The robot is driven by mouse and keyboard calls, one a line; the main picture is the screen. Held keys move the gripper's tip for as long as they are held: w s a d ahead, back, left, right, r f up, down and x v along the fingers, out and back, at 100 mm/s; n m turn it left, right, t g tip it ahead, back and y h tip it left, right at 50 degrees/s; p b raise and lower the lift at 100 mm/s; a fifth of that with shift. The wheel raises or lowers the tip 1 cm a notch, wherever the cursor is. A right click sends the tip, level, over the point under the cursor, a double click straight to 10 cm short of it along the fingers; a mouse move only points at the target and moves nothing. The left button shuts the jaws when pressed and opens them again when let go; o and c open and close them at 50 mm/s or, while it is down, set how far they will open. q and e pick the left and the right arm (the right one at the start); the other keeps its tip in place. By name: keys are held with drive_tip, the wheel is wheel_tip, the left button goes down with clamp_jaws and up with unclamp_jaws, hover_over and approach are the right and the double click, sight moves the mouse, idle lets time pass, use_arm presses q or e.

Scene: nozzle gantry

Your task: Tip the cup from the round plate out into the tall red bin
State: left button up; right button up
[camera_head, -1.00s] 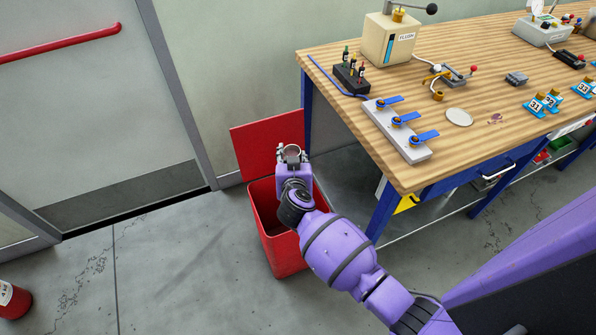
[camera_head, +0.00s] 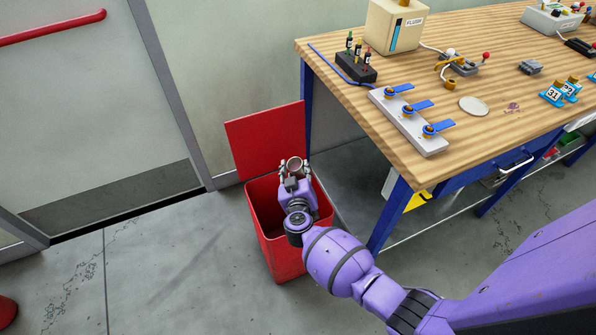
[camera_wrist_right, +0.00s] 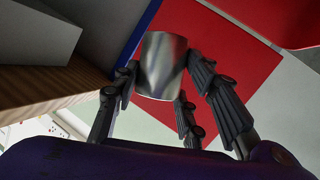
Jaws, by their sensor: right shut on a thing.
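The tall red bin (camera_head: 276,255) stands on the floor left of the bench, its red lid (camera_head: 266,138) raised behind it. My right gripper (camera_head: 293,168) is shut on a metal cup (camera_head: 294,164) over the bin's opening. In the right wrist view the shiny silver cup (camera_wrist_right: 161,66) sits between the fingers, with the red lid behind it. The cup's contents cannot be made out. The round plate (camera_head: 473,106) lies empty on the bench. My left gripper is not in view.
The wooden bench (camera_head: 450,165) is just right of the bin, with a blue leg near my arm. A strip with blue levers (camera_head: 408,122) lies near its left edge. A grey door (camera_head: 80,90) is at the left.

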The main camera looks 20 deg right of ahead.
sight(289, 169)
drive_tip(key=shift+a+f+n+h+b, duration=0.4)
drive_tip(key=shift+f+n+b, duration=0.15)
drive_tip(key=shift+b, duration=0.45)
drive_tip(key=n+t+b, duration=0.1)
drive_tip(key=b, duration=0.2)
drive_tip(key=a+n+h+b, duration=0.1)
drive_tip(key=n+b, duration=0.1)
drive_tip(key=b, duration=0.1)
drive_tip(key=n+t+h+b, duration=0.1)
drive_tip(key=n+b, duration=0.1)
drive_tip(key=b, duration=0.1)
drive_tip(key=shift+a+r+t, duration=0.3)
drive_tip(key=shift+a, duration=0.05)
drive_tip(key=n+t+b, duration=0.1)
drive_tip(key=n, duration=0.2)
drive_tip(key=f+n+t, duration=0.1)
drive_tip(key=n, duration=0.2)
drive_tip(key=shift+a+f+t+b, duration=0.2)
drive_tip(key=shift+t+b, duration=0.1)
drive_tip(key=shift+b, duration=0.1)
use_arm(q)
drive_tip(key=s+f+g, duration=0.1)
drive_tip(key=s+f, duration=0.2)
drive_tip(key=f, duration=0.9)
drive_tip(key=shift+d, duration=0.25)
use_arm(e)
drive_tip(key=n, duration=0.1)
drive_tip(key=n+t, duration=0.1)
drive_tip(key=n, duration=0.1)
drive_tip(key=shift+f+y, duration=0.4)
